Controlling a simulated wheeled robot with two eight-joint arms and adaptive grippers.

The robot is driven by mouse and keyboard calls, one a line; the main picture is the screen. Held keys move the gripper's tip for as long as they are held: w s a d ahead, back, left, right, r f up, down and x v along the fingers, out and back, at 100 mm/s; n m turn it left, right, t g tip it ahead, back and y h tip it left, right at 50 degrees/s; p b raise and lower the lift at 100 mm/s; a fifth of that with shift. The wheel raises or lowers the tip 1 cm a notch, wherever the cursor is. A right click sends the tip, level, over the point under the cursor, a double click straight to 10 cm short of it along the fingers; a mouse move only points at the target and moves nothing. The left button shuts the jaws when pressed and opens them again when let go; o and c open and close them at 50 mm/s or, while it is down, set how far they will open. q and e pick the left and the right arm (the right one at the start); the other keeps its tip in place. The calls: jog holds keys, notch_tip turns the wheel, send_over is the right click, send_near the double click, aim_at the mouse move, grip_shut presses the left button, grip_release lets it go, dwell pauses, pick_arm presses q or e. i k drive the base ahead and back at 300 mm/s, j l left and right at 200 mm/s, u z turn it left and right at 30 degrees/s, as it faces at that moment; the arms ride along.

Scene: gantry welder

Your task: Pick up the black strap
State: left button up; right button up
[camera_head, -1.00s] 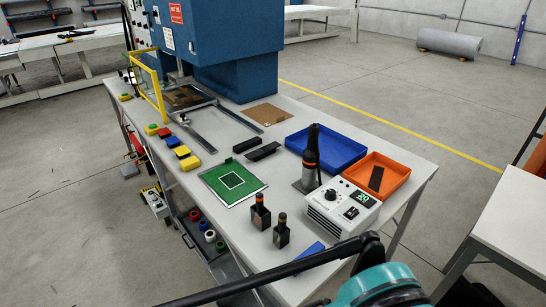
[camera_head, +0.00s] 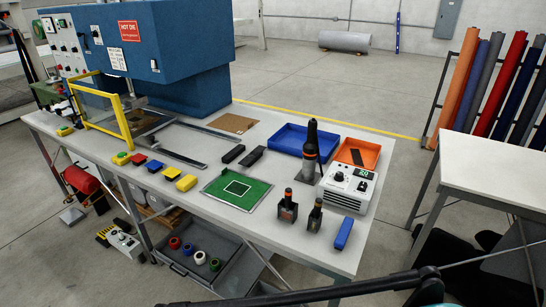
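A flat black strip lies inside the orange tray (camera_head: 372,149) at the back right of the table; it is the black strap (camera_head: 356,157) as far as I can tell. Two other dark bars, a black bar (camera_head: 233,154) and a second black bar (camera_head: 252,157), lie side by side on the table, left of the blue tray (camera_head: 286,139). I cannot tell for certain which is the strap. Neither gripper shows; only a dark bar and arm parts cross the bottom edge, well in front of these objects.
A black bottle-shaped tool (camera_head: 311,150) stands before the blue tray. A white control box (camera_head: 347,190), two small dark bottles (camera_head: 288,207), a blue block (camera_head: 344,232) and a green mat (camera_head: 238,188) occupy the front. The blue machine (camera_head: 185,60) stands at the back left.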

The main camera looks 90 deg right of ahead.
aim_at(247, 159)
jog(key=i+l+z, duration=0.25)
jog(key=i+z, duration=0.2)
jog(key=i+l+z, duration=0.15)
jog(key=i+z, duration=0.6)
jog(key=z, duration=0.15)
jog(key=i+z, duration=0.3)
jog(key=z, duration=0.15)
jog(key=i+j+z, duration=0.15)
jog(key=i+z, duration=0.15)
jog(key=z, duration=0.15)
jog(key=i+j+z, duration=0.2)
jog(key=z, duration=0.25)
jog(key=i, duration=0.05)
